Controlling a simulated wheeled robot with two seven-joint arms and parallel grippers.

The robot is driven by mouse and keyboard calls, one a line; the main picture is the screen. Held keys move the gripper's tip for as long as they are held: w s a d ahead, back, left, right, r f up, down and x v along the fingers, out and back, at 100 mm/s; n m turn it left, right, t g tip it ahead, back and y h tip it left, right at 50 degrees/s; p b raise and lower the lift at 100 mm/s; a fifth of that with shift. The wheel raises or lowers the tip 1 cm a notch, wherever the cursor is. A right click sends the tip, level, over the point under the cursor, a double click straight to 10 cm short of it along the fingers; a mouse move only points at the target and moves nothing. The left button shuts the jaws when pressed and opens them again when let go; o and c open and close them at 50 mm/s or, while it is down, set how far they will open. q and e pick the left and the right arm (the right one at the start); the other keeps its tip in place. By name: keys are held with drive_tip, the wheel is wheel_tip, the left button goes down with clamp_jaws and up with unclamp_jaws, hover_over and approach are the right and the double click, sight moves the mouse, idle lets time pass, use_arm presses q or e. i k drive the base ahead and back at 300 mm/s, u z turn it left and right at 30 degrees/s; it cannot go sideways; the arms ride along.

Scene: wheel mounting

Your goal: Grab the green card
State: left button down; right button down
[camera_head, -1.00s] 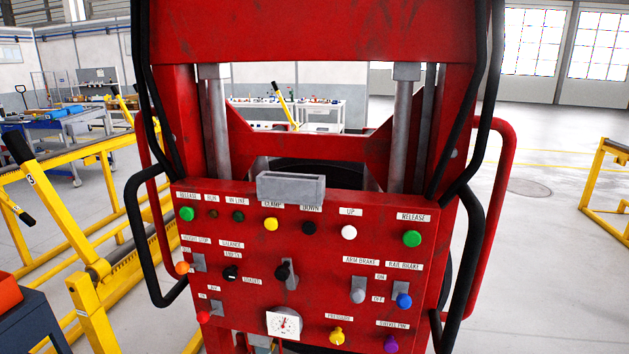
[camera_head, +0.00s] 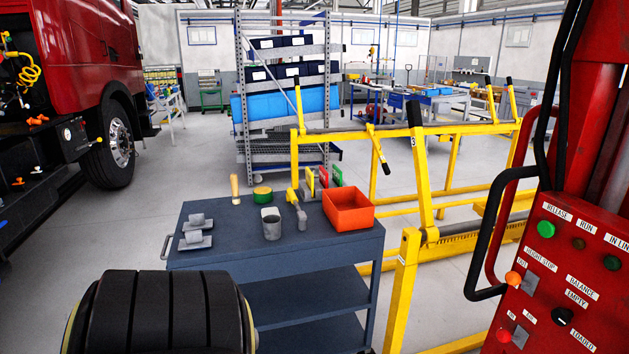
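A small upright green piece (camera_head: 337,176), which looks like the green card, stands at the back of the dark blue-grey cart top (camera_head: 335,239). It is just behind the orange-red bin (camera_head: 348,211), whose wall may hide its lower part. A similar red piece (camera_head: 323,177) stands to its left, with yellow-handled items (camera_head: 294,192) further left. Neither of my grippers is in view.
A black tyre (camera_head: 160,312) stands in front of the cart at bottom left. Floor at left is clear.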

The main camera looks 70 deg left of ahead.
sight(337, 174)
drive_tip(key=u, duration=1.7)
drive_tip(key=i, duration=0.95)
drive_tip(key=u, duration=0.45)
drive_tip(key=i, duration=1.25)
drive_tip(key=u, duration=1)
